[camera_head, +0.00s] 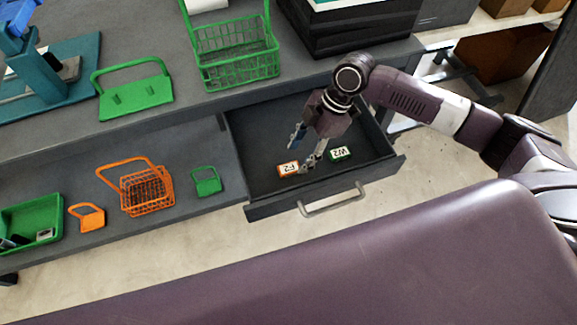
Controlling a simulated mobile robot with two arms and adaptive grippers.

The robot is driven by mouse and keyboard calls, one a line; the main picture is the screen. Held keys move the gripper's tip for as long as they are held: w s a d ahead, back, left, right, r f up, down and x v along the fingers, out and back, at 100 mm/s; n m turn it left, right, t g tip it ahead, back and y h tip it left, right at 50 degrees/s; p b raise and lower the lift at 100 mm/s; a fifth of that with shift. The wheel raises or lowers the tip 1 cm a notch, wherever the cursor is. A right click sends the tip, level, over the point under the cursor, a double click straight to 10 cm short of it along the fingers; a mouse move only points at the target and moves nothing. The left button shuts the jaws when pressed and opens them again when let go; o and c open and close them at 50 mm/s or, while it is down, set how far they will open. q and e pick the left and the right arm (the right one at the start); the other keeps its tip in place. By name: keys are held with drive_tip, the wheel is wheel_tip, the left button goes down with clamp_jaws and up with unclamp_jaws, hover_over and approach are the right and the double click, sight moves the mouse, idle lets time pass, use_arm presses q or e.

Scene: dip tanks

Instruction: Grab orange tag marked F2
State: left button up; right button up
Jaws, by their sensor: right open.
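The orange tag marked F2 (288,169) lies flat in the open drawer (262,211), toward its front left. A green tag marked W2 (341,154) lies in the same drawer, to the right of the orange one. My right gripper (303,150) reaches down into the drawer, open and empty. Its fingertips are just above and to the right of the orange tag; whether one touches it I cannot tell. My left gripper is not in view.
The drawer's handle (332,200) faces my base. An orange basket (148,190), a small orange holder (87,217), a small green holder (207,181) and a green tray (33,222) sit on the lower shelf. A green basket (235,55) stands on the upper surface.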

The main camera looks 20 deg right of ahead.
sight(290, 167)
drive_tip(key=x, duration=0.4)
drive_tip(key=shift+w+p, duration=0.1)
drive_tip(key=shift+p, duration=0.25)
drive_tip(key=shift+a+f, duration=0.2)
drive_tip(key=shift+f, duration=0.25)
drive_tip(key=c, duration=1)
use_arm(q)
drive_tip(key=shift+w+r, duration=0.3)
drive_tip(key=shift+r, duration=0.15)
use_arm(e)
drive_tip(key=shift+c, duration=0.2)
drive_tip(key=shift+r, duration=0.2)
